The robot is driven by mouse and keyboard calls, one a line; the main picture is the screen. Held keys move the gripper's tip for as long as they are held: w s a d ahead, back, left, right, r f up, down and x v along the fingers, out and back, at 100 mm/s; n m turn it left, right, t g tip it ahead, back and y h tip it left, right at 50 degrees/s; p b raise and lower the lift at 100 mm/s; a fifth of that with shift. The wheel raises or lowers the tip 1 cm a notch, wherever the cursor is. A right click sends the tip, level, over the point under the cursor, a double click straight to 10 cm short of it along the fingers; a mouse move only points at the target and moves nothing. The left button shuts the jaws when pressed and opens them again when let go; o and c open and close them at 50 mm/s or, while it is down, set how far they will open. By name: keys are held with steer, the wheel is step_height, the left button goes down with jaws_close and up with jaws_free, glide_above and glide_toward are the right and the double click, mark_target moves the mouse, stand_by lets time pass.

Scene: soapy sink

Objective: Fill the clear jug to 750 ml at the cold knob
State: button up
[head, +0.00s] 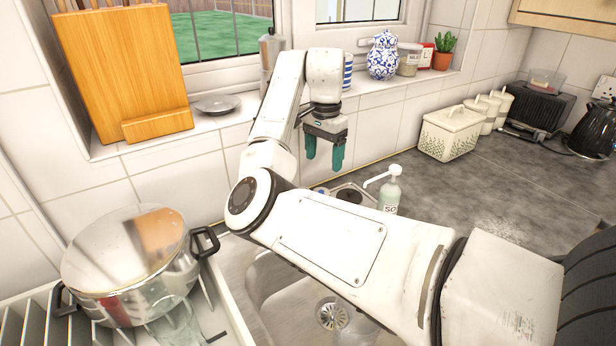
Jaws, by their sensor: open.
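My gripper (324,153) has two teal fingers pointing down, apart and empty, in front of the tiled wall above the back of the sink (262,282). A small blue part (320,191) shows low behind my arm at the sink's back edge; it may be the cold knob, but I cannot tell. My arm hides most of the tap area. A clear glass vessel (177,326) shows at the bottom left in the dish rack, below the steel pot; I cannot tell whether it is the jug. No measuring marks or water level can be read.
A steel pot (130,262) with a lid sits on the white dish rack (232,318) at left. A soap pump bottle (389,190) stands behind the sink. The dark worktop (480,195) at right is largely clear.

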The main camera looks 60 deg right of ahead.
mark_target(321, 188)
steer(key=f, duration=0.7)
steer(key=f+p, duration=0.1)
steer(key=f, duration=0.2)
steer(key=shift+w+d+f, duration=0.15)
steer(key=shift+w+f, duration=0.1)
steer(key=shift+f, duration=0.15)
steer(key=shift+r, duration=0.1)
steer(key=c, duration=1)
